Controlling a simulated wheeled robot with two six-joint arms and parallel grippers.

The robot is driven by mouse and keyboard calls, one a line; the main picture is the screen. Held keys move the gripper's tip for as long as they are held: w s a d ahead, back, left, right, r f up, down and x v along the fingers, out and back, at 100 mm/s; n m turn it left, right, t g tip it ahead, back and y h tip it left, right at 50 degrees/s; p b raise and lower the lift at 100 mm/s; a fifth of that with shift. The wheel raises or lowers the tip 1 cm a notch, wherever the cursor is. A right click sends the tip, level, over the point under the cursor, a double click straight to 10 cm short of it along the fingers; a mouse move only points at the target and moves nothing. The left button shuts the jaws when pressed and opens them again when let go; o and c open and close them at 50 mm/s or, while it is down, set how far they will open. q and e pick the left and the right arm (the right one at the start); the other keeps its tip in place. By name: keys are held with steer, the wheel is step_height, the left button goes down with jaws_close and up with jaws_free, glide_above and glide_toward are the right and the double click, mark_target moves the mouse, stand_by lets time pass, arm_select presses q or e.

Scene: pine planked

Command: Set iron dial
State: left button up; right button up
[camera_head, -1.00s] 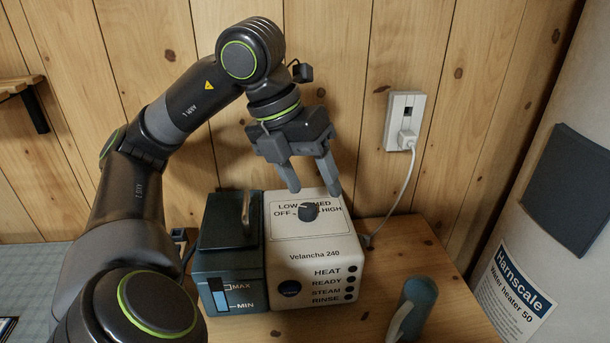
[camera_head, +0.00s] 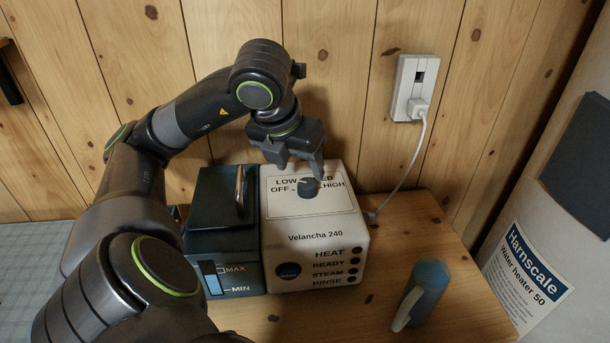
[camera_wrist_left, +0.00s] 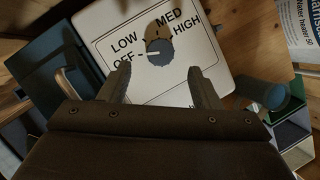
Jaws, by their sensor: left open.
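The dial (camera_head: 307,187) is a round dark grey knob on the sloped white top of the Velancha 240 unit (camera_head: 310,255). It also shows in the left wrist view (camera_wrist_left: 159,50), where its white pointer line points left at OFF. LOW, MED and HIGH are printed around it. My left gripper (camera_head: 300,173) is open and empty just above the dial. In the left wrist view its two fingertips (camera_wrist_left: 158,70) stand apart to either side of the dial, not gripping it. In the head view the gripper partly covers the MED label. My right gripper is not in view.
A dark teal water tank (camera_head: 222,235) with a handle adjoins the unit's left side. A cord runs to the wall outlet (camera_head: 411,88). A white water heater (camera_head: 535,260) is far right.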

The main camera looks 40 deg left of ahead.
mark_target(306, 183)
arm_select(q)
steer(key=x, duration=0.4)
steer(key=shift+w+f, duration=0.1)
steer(key=shift+f, duration=0.1)
steer(key=shift+w+f, duration=0.25)
steer(key=shift+f, duration=0.35)
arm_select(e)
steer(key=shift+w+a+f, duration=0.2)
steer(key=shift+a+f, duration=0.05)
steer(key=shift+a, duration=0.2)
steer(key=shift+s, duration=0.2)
arm_select(q)
steer(key=c, duration=1)
steer(key=shift+a+b, duration=0.1)
steer(key=shift+b, duration=0.2)
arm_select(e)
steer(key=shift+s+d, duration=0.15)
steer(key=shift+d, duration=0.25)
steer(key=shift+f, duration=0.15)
